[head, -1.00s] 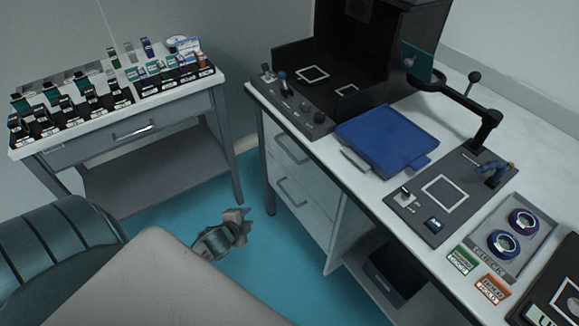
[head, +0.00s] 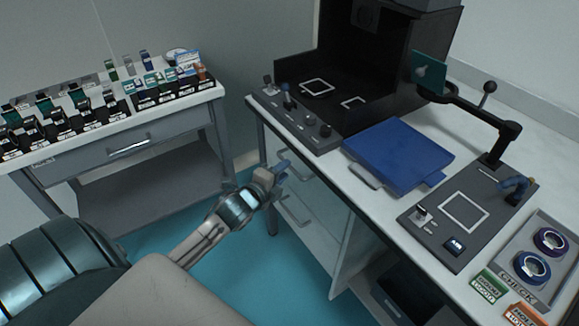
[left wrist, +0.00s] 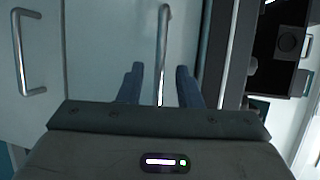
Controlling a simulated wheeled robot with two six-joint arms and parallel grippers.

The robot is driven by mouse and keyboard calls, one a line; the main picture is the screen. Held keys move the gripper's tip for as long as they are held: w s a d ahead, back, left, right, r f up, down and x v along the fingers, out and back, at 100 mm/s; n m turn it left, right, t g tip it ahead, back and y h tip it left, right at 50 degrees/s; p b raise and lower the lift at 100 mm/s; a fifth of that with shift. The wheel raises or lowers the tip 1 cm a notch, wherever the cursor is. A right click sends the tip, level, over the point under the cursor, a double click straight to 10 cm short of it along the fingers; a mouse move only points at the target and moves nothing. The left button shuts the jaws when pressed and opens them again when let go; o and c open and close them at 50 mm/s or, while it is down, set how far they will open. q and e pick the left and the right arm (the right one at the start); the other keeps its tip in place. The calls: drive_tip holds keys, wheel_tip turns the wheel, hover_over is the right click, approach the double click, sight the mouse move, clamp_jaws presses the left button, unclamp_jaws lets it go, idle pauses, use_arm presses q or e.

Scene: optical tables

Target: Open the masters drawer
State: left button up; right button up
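A white drawer cabinet (head: 318,220) stands under the right-hand table. My left gripper (head: 283,168) is at the upper drawer front. Its two blue fingers (left wrist: 159,84) are open, one on each side of the upper handle, with gaps visible. The drawer looks shut. No readable "masters" label shows on the cabinet. My right gripper is not in view.
The table edge (head: 335,175) overhangs close above the gripper. A blue tray-like case (head: 398,155) and black equipment stand on top. A grey table (head: 75,165) with its own drawer handle (head: 128,147) is at the left. Blue floor is open between them.

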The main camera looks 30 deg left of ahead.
use_arm(q)
drive_tip(key=shift+w+f, duration=0.2)
drive_tip(key=shift+w, duration=0.8)
drive_tip(key=shift+w+f, duration=0.2)
drive_tip(key=shift+w, duration=0.75)
drive_tip(key=shift+c, duration=0.4)
clamp_jaws()
